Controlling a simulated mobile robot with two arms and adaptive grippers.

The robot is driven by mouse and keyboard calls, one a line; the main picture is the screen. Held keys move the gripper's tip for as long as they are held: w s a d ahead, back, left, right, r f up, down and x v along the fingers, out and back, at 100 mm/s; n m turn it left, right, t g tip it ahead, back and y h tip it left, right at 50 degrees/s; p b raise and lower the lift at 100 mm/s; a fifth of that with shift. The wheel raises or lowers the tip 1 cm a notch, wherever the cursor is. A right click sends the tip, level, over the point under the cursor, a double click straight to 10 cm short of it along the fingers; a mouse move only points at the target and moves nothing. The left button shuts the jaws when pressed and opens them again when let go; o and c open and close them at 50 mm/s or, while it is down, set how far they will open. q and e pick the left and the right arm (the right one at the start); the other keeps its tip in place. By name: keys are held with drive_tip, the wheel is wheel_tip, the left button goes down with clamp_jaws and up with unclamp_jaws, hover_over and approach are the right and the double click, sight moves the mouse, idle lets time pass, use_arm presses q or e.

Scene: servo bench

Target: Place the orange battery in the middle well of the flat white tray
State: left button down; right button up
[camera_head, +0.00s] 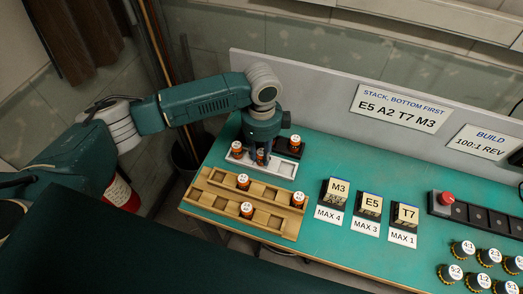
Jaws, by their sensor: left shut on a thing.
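The flat white tray (283,177) lies near the left end of the green bench. One orange battery (237,150) stands in its left well, and its right well looks empty. My left gripper (260,157) points down over the tray's middle and is shut on an orange battery (261,157). That battery is at or just above the middle well; the fingers partly hide it, and I cannot tell whether it touches the well floor. My right gripper is not in view.
A black tray behind holds an orange battery (295,143). In front, a wooden rack (224,199) holds several more batteries and has empty wells. Lettered blocks M3 (338,188), E5 (371,204) and T7 (406,213) stand to the right. A grey panel (312,88) rises behind the bench.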

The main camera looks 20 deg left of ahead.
sight(262, 152)
use_arm(q)
drive_tip(key=shift+f, duration=0.1)
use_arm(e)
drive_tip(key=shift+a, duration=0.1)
use_arm(q)
drive_tip(key=c, duration=1.7)
unclamp_jaws()
drive_tip(key=shift+o, duration=1.3)
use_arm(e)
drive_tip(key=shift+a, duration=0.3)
use_arm(q)
wheel_tip(262, 152, up, 12)
drive_tip(key=b, duration=0.3)
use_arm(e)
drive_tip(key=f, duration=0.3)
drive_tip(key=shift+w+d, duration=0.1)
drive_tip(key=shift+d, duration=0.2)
